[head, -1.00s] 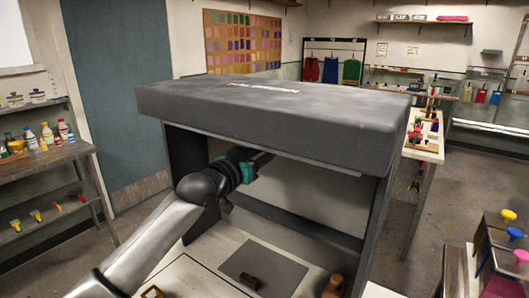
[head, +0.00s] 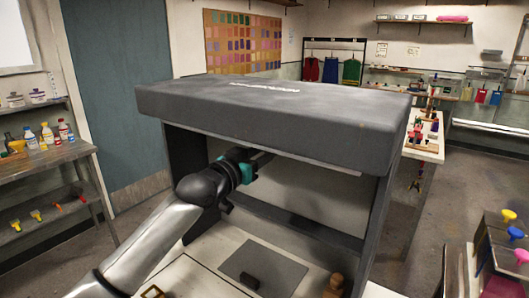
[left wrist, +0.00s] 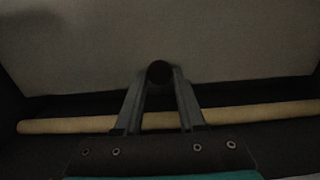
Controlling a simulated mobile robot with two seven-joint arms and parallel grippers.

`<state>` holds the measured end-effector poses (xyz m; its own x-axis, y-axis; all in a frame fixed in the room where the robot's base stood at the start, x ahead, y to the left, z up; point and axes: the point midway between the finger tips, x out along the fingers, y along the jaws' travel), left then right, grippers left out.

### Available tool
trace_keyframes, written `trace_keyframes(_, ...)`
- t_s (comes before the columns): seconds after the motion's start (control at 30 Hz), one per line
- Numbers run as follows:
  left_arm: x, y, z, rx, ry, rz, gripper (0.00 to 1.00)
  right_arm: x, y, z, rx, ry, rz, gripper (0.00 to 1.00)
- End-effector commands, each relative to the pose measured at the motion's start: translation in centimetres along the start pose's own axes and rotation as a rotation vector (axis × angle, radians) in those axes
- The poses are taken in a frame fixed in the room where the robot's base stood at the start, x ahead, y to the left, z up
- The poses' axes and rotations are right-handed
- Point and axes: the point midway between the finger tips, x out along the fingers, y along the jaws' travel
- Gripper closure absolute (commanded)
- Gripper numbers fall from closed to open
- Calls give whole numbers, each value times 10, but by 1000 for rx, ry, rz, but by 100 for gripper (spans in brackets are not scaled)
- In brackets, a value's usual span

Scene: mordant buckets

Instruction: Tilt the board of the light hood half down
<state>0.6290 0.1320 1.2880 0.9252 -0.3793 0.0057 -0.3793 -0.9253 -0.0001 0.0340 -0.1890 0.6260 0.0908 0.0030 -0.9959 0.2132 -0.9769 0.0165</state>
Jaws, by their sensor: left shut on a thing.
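The light hood (head: 270,112) is a large dark grey box with a thick top and an open front, on a pale table. Inside it is a pale grey board (head: 325,185), which fills the upper part of the left wrist view (left wrist: 80,45). A dark round knob (left wrist: 158,72) stands in front of the board. My left gripper (left wrist: 159,80) is shut on the knob, its two fingers converging on it. In the head view my left gripper (head: 262,158) reaches under the hood's top, its tips partly in shadow. The board's exact tilt is hard to tell. My right gripper is out of view.
A tan rod (left wrist: 255,113) runs across behind my fingers in the left wrist view. On the hood's floor are a grey mat (head: 285,268), a small dark block (head: 250,281) and a wooden piece (head: 334,285). The hood's side posts and low top edge bound my arm.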

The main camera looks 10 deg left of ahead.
Motion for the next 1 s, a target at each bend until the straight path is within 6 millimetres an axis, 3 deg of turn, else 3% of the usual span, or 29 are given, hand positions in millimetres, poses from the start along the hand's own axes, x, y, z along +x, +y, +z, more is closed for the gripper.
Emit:
trace_keyframes(0.4,-36,0,21,-2,207,1,100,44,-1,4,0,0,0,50)
trace_keyframes(0.9,-45,0,20,1,256,0,100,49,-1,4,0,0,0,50)
trace_keyframes(0.93,-45,0,20,1,256,0,59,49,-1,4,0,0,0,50)
trace_keyframes(1.0,-45,0,20,0,256,0,51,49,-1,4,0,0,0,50)
